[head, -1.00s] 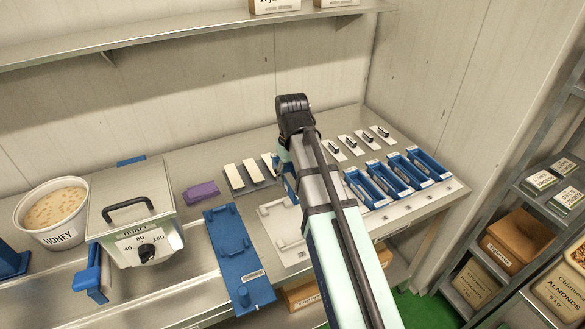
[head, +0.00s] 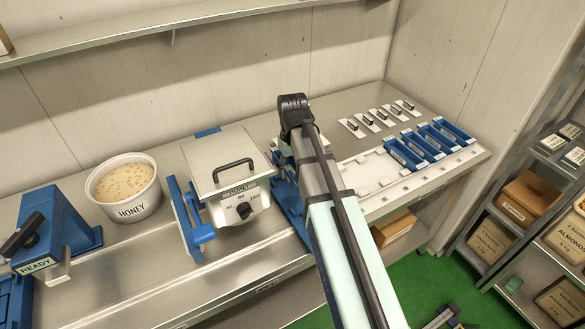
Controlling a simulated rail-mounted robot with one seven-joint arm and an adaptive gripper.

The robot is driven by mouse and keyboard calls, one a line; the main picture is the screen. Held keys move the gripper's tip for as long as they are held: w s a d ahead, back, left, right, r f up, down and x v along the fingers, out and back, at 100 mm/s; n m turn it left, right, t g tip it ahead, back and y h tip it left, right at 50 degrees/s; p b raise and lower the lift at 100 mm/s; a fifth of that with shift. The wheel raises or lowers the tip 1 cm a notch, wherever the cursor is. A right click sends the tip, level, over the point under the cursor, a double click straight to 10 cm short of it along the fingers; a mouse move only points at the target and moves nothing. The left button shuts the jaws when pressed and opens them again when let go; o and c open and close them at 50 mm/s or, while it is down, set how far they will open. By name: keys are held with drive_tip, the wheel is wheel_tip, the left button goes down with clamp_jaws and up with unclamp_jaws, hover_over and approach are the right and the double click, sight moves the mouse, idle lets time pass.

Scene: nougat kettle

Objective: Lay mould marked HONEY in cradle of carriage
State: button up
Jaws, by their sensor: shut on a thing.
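My arm reaches up the middle of the head view, and its forearm and wrist hide my gripper and anything in it. A blue carriage (head: 288,205) shows partly just left of my arm, right of the kettle; my arm covers much of it, so its cradle cannot be made out. Several blue moulds (head: 405,153) lie side by side in the white rack (head: 366,177) at the right. Their small labels are too small to read, so I cannot tell which mould is marked HONEY.
A steel kettle (head: 228,165) with a dial stands left of my arm. Farther left are a tub marked HONEY (head: 133,207) and a blue stand marked READY (head: 40,264). Handled white plates (head: 368,118) lie behind the moulds. Shelves with boxes (head: 528,196) stand at the right.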

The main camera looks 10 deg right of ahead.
drive_tip(key=b, duration=0.4)
hover_over(292, 195)
wheel_tip(292, 195, down, 6)
drive_tip(key=shift+r, duration=0.1)
drive_tip(key=shift+f+b, duration=0.5)
drive_tip(key=shift+f, duration=1)
drive_tip(key=shift+f+p, duration=0.45)
drive_tip(key=shift+f, duration=0.1)
idle(1.3)
drive_tip(key=o, duration=1.7)
drive_tip(key=shift+r+p, duration=2.8)
drive_tip(key=shift+r, duration=1.2)
